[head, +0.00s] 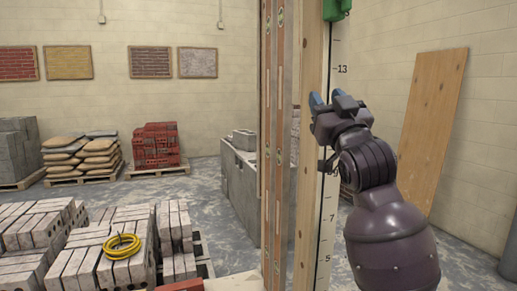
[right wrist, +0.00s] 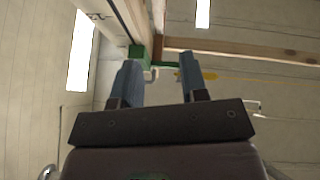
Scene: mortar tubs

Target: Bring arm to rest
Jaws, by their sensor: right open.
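My right arm comes up from the lower right in the head view. My right gripper (head: 326,97) is raised in front of a white measuring board with black numbers (head: 335,190). Its blue fingertips point up. In the right wrist view the two fingers of the right gripper (right wrist: 160,75) stand apart with nothing between them. A green block (head: 337,9) is on the board above the gripper, and green also shows beyond the fingers (right wrist: 137,52). Whether the gripper touches the board is unclear. My left gripper is not in view.
Upright timber and levels (head: 273,150) stand left of the gripper. Grey blocks (head: 240,190) stand behind them. A plywood sheet (head: 432,130) leans on the right wall. Stacked bricks with a yellow coil (head: 122,246) fill the lower left. Bags (head: 82,155) and red bricks (head: 155,145) sit on pallets.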

